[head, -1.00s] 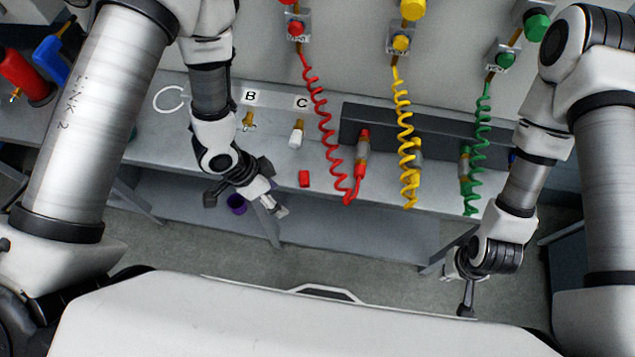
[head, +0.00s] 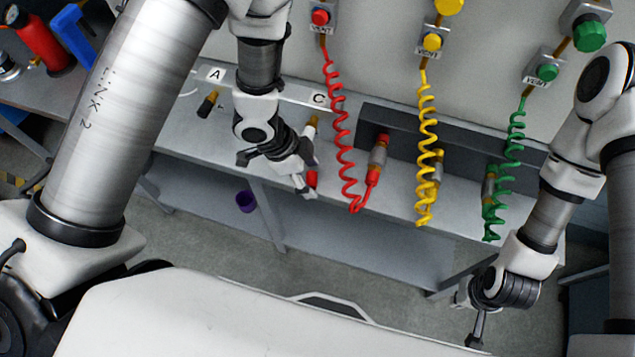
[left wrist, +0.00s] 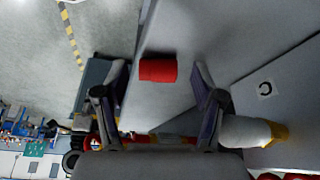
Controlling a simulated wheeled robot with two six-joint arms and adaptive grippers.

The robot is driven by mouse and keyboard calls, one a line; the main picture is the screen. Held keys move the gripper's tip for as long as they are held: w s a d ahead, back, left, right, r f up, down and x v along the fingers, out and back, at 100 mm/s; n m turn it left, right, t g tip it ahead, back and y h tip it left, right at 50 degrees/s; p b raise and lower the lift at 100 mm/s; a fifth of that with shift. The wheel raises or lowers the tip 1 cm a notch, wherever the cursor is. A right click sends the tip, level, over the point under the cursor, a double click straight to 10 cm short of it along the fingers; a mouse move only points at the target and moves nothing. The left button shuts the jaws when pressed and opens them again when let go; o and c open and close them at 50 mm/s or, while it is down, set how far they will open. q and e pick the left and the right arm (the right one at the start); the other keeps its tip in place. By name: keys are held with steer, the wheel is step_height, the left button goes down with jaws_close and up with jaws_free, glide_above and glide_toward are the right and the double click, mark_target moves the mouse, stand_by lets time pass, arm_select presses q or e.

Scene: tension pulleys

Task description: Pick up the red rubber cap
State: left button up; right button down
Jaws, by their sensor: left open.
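The red rubber cap (left wrist: 158,70) lies on the grey bench near its front edge. In the left wrist view it sits beyond my open fingers, roughly midway between them and apart from both. In the head view only a small part of the red cap (head: 311,178) shows beside my left gripper (head: 305,190), which hides the rest. My left gripper also shows in the left wrist view (left wrist: 158,88), open and empty. My right gripper (head: 474,340) hangs at the lower right, away from the bench; its fingers are too small to read.

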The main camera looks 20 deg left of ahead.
arm_select(q)
steer(key=shift+d+r, duration=0.1)
steer(key=shift+s, duration=0.1)
steer(key=shift+c, duration=0.6)
steer(key=shift+s+a, duration=0.1)
steer(key=shift+a, duration=0.15)
steer(key=c, duration=0.7)
steer(key=shift+d, duration=0.1)
steer(key=shift+c, duration=0.5)
